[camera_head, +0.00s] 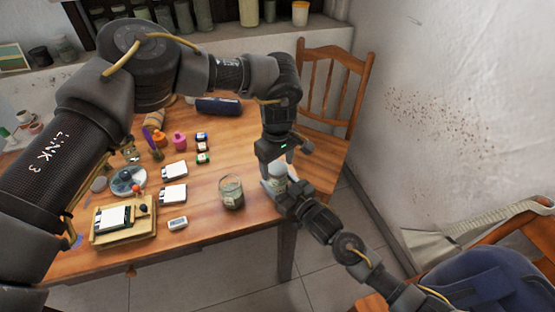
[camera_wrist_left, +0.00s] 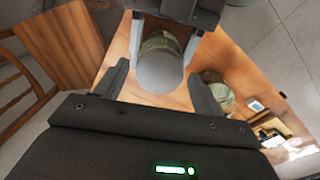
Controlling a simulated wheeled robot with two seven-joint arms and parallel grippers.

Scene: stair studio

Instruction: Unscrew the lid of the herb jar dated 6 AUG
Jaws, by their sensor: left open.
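A glass jar with a pale grey lid (camera_wrist_left: 160,72) is near the table's right edge; in the head view it shows as a small pale shape (camera_head: 277,172). My right gripper (camera_wrist_left: 164,42) has its fingers on both sides of the jar's body and appears shut on it. My left gripper (camera_wrist_left: 157,88) is open, above the jar, with its fingers apart on either side of the lid and not touching it. A second glass jar (camera_head: 231,193) with greenish contents stands to the left on the table; it also shows in the left wrist view (camera_wrist_left: 217,90). I cannot read a date on either jar.
The wooden table (camera_head: 215,235) holds white cards (camera_head: 173,194), small bottles (camera_head: 180,141), a wooden tray (camera_head: 146,229) and a dark blue case (camera_head: 218,106). A wooden chair (camera_head: 335,80) stands behind the right edge. The table's front right is mostly clear.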

